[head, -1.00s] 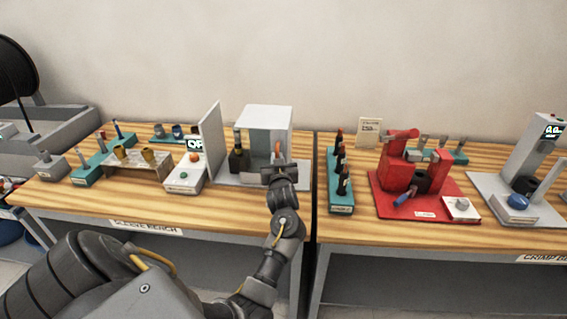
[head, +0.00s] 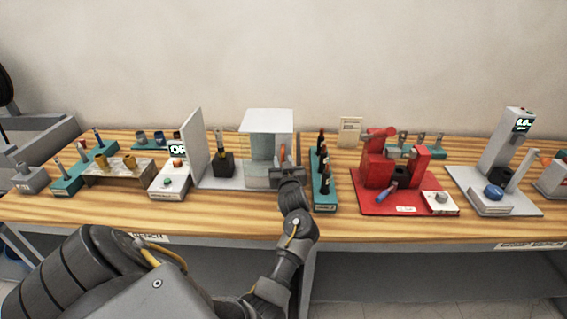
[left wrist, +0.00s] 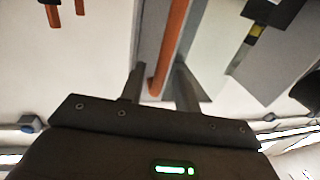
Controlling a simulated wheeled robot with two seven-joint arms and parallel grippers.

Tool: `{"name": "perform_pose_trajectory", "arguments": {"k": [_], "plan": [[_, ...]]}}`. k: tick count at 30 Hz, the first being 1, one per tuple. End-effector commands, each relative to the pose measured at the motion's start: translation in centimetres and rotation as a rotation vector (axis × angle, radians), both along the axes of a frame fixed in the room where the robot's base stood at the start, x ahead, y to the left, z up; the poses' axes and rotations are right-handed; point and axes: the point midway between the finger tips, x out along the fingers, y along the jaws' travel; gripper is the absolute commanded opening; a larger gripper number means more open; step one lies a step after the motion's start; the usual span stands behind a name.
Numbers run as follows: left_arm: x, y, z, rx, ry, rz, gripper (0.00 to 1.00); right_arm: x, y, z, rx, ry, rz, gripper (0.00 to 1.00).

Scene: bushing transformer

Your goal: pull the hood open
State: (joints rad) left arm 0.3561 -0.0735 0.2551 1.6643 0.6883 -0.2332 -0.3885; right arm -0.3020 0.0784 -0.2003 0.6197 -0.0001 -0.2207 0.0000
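The hood (head: 265,121) is a white-topped box with clear-looking grey sides, standing on a grey base plate (head: 225,184). Its upright orange handle (head: 283,153) is at the front right. My left gripper (head: 287,170) is at the handle. In the left wrist view the orange handle (left wrist: 170,50) runs between the two spread fingers of my left gripper (left wrist: 160,68). Some gap shows beside the handle, so the fingers look open around it; contact with the right-hand finger is unclear. My right gripper is out of view.
A black block with a bottle-like part (head: 222,158) stands left of the hood, uncovered. A white upright panel (head: 194,148) is further left. A teal rack of dark bushings (head: 325,195) stands close on the right, before a red press (head: 377,165).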

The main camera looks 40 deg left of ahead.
Motion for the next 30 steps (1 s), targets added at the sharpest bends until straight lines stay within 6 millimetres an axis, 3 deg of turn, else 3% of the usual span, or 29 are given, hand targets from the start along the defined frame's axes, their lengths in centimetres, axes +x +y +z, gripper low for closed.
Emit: {"name": "perform_pose_trajectory", "arguments": {"k": [10,20,30], "plan": [[-0.2,-0.3,0.1,-0.001,0.002,-0.001,0.34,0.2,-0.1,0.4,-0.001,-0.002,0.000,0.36],[-3.4,-4.2,0.3,-0.004,0.003,0.000,0.34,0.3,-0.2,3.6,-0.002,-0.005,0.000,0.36],[-4.7,-5.8,0.0,0.000,0.000,0.000,0.34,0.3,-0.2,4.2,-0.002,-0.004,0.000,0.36]]}}
